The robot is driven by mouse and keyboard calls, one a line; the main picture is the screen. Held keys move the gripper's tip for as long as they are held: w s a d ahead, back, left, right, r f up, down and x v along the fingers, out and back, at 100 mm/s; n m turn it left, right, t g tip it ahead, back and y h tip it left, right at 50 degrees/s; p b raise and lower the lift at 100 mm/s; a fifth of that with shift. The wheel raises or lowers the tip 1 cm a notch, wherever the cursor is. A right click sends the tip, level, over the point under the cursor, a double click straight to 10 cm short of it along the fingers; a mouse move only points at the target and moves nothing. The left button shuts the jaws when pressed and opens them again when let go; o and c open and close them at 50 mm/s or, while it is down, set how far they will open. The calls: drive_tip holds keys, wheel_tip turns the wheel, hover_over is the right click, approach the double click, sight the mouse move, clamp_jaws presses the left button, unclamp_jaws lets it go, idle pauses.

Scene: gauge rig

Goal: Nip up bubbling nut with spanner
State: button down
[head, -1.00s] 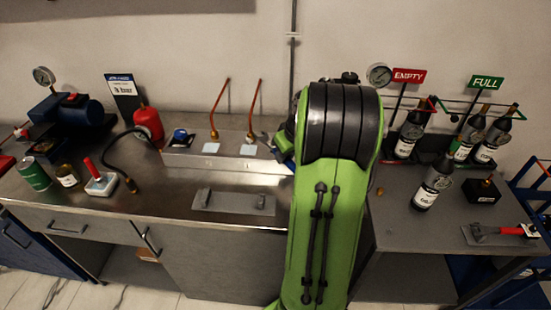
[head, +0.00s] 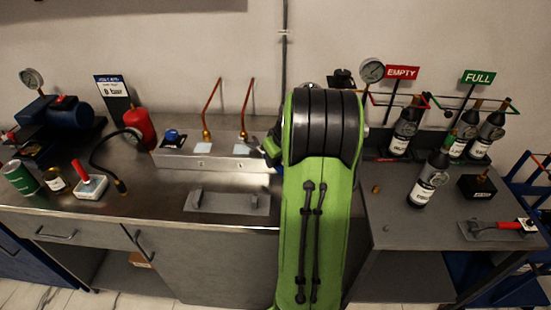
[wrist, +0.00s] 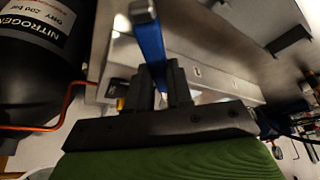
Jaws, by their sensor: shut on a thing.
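Two copper pipes stand on the steel manifold block (head: 225,163). Each has a brass nut at its foot, the left nut (head: 207,134) and the right nut (head: 244,134). No bubbles can be made out on either. My gripper (head: 268,150) is just right of the right nut, partly hidden by my green arm. In the wrist view my gripper (wrist: 162,88) is shut on the blue-handled spanner (wrist: 150,45). In the head view the spanner's grey end (head: 252,139) appears close beside the right nut; I cannot tell whether it is around it.
A red cylinder (head: 138,125), a blue pump (head: 70,113) and a black hose (head: 97,155) are on the left. Bottles stand on the right table, one bottle (head: 428,180) near its middle. A black nitrogen cylinder (wrist: 35,65) is close by in the wrist view. A handled plate (head: 228,202) lies in front.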

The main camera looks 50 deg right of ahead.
drive_tip(key=shift+w+d+r, duration=0.1)
drive_tip(key=shift+w, duration=0.05)
idle(0.3)
drive_tip(key=shift+w+d+p, duration=0.2)
drive_tip(key=shift+w+p, duration=0.3)
drive_tip(key=shift+w, duration=0.35)
drive_tip(key=shift+w+d+p, duration=0.25)
drive_tip(key=shift+w+p, duration=0.25)
drive_tip(key=shift+w, duration=0.5)
idle(0.5)
drive_tip(key=c, duration=1.5)
unclamp_jaws()
clamp_jaws()
